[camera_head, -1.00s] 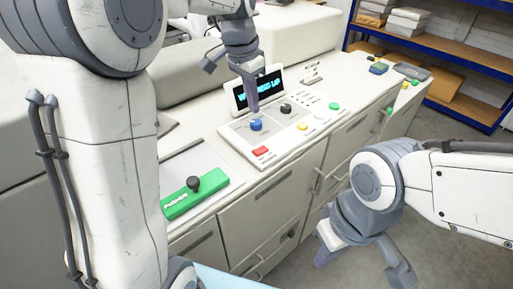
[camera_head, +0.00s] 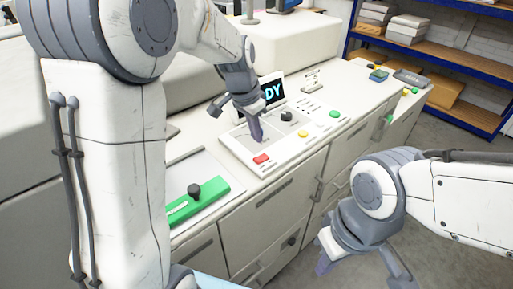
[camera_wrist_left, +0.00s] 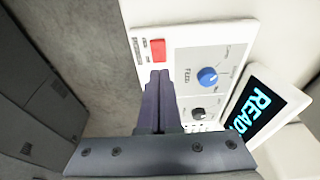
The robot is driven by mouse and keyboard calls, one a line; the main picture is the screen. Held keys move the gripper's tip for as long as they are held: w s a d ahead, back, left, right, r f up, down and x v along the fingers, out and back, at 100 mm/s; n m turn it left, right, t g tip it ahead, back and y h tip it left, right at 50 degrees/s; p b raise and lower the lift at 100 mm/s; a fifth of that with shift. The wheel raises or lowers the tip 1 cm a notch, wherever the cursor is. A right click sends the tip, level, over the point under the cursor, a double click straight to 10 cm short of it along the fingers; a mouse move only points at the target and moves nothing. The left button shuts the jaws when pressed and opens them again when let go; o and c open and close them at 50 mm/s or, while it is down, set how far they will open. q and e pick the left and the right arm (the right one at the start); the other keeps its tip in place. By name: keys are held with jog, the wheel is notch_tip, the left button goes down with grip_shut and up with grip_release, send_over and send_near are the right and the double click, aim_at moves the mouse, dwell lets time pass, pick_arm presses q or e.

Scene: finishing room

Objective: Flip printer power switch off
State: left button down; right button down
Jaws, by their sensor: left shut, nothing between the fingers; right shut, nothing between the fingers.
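A control panel (camera_head: 235,150) on the printer has a red button (camera_head: 262,159), which also shows in the left wrist view (camera_wrist_left: 158,50). A blue knob (camera_wrist_left: 208,77) sits beside it and is hidden in the head view. A green plate (camera_head: 205,200) with a black knob (camera_head: 194,191) lies left of the panel; its white label is too blurred to read. My left gripper (camera_head: 258,137) is shut and empty, its tips pointing down over the panel close to the red button. I cannot tell whether they touch. My right gripper (camera_head: 323,266) is shut and empty, low in front of the cabinets.
A display (camera_head: 273,92) behind the panel reads "READY", best seen in the left wrist view (camera_wrist_left: 262,115). A black knob (camera_head: 287,116), a yellow button (camera_head: 305,135) and a green button (camera_head: 333,114) lie further right. A blue shelf unit (camera_head: 470,108) stands at the back right.

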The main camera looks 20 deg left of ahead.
aim_at(258, 158)
pick_arm(q)
notch_tip(258, 158, down, 6)
jog(key=shift+f+p, duration=0.15)
jog(key=shift+p, duration=0.6)
jog(key=shift+f+b, duration=0.4)
jog(key=shift+b, duration=0.15)
jog(key=shift+r, duration=0.1)
jog(key=shift+w, duration=0.1)
jog(key=shift+w+d+r+p, duration=0.3)
jog(key=shift+w+d+p, duration=0.1)
jog(key=shift+w+p, duration=0.15)
